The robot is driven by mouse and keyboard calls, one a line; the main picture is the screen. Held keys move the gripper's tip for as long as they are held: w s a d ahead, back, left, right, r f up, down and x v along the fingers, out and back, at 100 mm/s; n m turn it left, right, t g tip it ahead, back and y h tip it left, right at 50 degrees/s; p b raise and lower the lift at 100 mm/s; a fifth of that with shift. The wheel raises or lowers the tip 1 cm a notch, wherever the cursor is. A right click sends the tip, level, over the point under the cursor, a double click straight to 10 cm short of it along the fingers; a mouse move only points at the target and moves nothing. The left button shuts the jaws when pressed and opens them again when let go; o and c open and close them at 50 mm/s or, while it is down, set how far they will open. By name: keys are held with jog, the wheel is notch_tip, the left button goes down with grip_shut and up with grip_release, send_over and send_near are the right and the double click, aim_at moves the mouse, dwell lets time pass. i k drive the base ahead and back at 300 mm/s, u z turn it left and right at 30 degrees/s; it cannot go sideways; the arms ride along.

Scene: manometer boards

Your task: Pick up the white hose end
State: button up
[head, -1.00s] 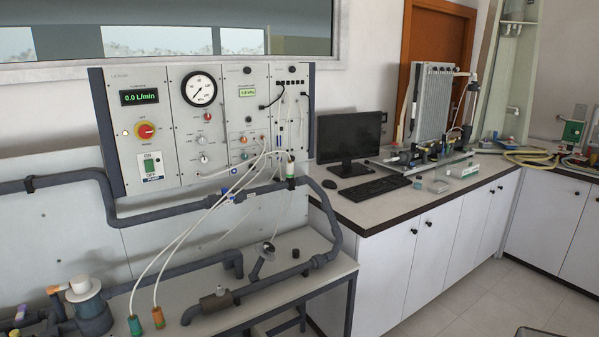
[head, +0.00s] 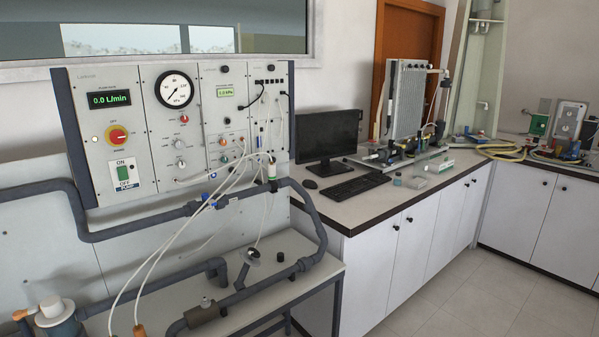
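Thin white hoses (head: 190,222) run from the lower right of the grey control panel (head: 147,110) down to the lower left of the picture. One ends in an orange tip (head: 138,329) at the bottom edge; the other is cut off beside it. Another white hose loops along the panel's lower edge. I cannot tell which end is the white hose end. My gripper is not in view.
Dark grey pipes (head: 130,232) cross in front of the panel and above the grey bench (head: 318,270). A blue valve (head: 200,206) sits on the upper pipe. To the right, a counter holds a monitor (head: 326,137) and keyboard (head: 359,186). Tiled floor is clear at the lower right.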

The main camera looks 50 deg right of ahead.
aim_at(271, 167)
jog(key=z, duration=4.9)
jog(key=i, duration=0.1)
jog(key=u, duration=3.6)
jog(key=k, duration=0.9)
jog(key=u, duration=0.15)
jog(key=i, duration=0.75)
jog(key=z, duration=0.05)
